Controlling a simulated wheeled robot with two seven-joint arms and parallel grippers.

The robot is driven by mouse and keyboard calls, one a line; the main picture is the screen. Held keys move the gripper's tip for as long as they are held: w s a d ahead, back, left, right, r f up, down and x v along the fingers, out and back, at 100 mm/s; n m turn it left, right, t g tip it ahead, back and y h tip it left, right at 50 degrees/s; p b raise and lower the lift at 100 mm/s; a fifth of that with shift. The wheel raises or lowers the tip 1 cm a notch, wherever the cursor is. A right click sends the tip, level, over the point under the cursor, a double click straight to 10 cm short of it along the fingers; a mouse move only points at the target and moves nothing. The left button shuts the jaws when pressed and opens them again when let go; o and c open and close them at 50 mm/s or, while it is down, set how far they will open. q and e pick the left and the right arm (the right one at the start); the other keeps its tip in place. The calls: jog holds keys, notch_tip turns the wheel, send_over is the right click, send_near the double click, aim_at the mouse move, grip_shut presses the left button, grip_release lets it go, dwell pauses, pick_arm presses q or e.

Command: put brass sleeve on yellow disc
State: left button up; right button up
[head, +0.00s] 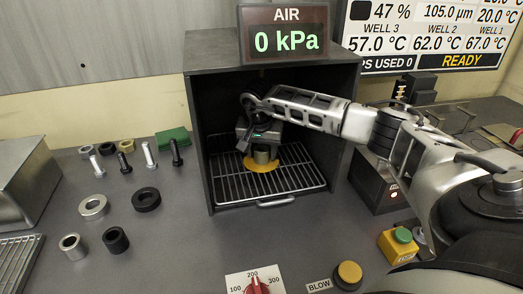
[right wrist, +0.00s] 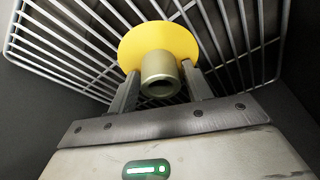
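The brass sleeve (head: 262,156), a short dull-brass tube, stands upright on the yellow disc (head: 249,165) inside the dark box. In the right wrist view the sleeve (right wrist: 160,72) shows its open end, with the yellow disc (right wrist: 150,38) behind it. My right gripper (head: 259,148) reaches into the box above the disc. Its fingers (right wrist: 160,78) lie on either side of the sleeve, with what looks like a narrow gap at each side. Contact between sleeve and disc is partly hidden by the gripper. My left gripper is not in view.
The disc rests on a wire rack (head: 294,180) in the open-fronted box (head: 199,150), whose walls and roof are close around my right arm. Rings, bolts and a green block (head: 172,137) stand on the bench at left. A dial (head: 257,284) and blow button (head: 348,273) are in front.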

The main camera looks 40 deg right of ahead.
aim_at(261, 149)
jog(key=shift+o, duration=0.5)
jog(key=shift+r, duration=0.3)
jog(key=v, duration=0.2)
jog(key=shift+a+r, duration=0.1)
jog(key=shift+r, duration=0.3)
jog(key=s+a, duration=0.2)
jog(key=a, duration=0.1)
jog(key=s+a, duration=0.3)
jog(key=s+a+b, duration=0.1)
jog(key=s+a, duration=0.1)
jog(key=a, duration=0.1)
jog(key=shift+s+a+f, duration=0.1)
jog(key=shift+s+a, duration=0.1)
jog(key=shift+a, duration=0.15)
